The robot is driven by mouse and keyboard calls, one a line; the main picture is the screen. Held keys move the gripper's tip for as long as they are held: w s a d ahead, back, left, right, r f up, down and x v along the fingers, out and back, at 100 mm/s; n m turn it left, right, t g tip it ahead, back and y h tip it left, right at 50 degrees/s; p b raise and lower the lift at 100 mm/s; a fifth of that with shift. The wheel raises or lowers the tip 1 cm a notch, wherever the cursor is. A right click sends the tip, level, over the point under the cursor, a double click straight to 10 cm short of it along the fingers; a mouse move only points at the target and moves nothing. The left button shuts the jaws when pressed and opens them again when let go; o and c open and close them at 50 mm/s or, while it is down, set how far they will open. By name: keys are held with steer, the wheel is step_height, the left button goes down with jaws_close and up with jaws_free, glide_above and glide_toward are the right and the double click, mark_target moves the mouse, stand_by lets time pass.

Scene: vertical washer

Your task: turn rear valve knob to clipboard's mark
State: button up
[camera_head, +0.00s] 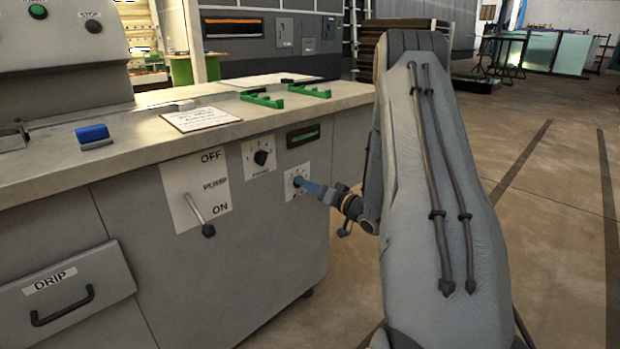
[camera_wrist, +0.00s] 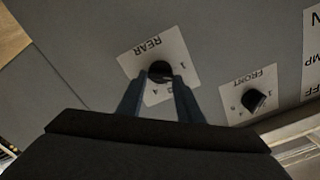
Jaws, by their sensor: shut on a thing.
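The rear valve knob (camera_wrist: 159,69) is a black knob on a white plate marked REAR in the wrist view. My gripper (camera_wrist: 158,80) is shut on it, one finger on each side. In the head view my gripper (camera_head: 300,184) reaches the rear plate (camera_head: 292,193) from the right, and its fingers hide the knob. The knob's exact pointing direction is hidden by the fingers. The clipboard (camera_head: 201,119) lies on the counter's front edge with a paper on it; its writing is too small to read.
The front knob (camera_head: 261,157) is left of the rear plate, and also shows in the wrist view (camera_wrist: 253,99). The pump lever (camera_head: 199,213) sticks out further left. A blue block (camera_head: 94,136) and green brackets (camera_head: 262,100) are on the counter (camera_head: 150,139). Open floor lies right.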

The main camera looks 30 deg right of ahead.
steer(key=shift+m+p, duration=1.2)
steer(key=shift+m, duration=0.1)
steer(key=shift+f, duration=0.1)
steer(key=o, duration=1.1)
steer(key=p+v, duration=0.1)
steer(key=v, duration=0.7)
steer(key=shift+w, duration=0.1)
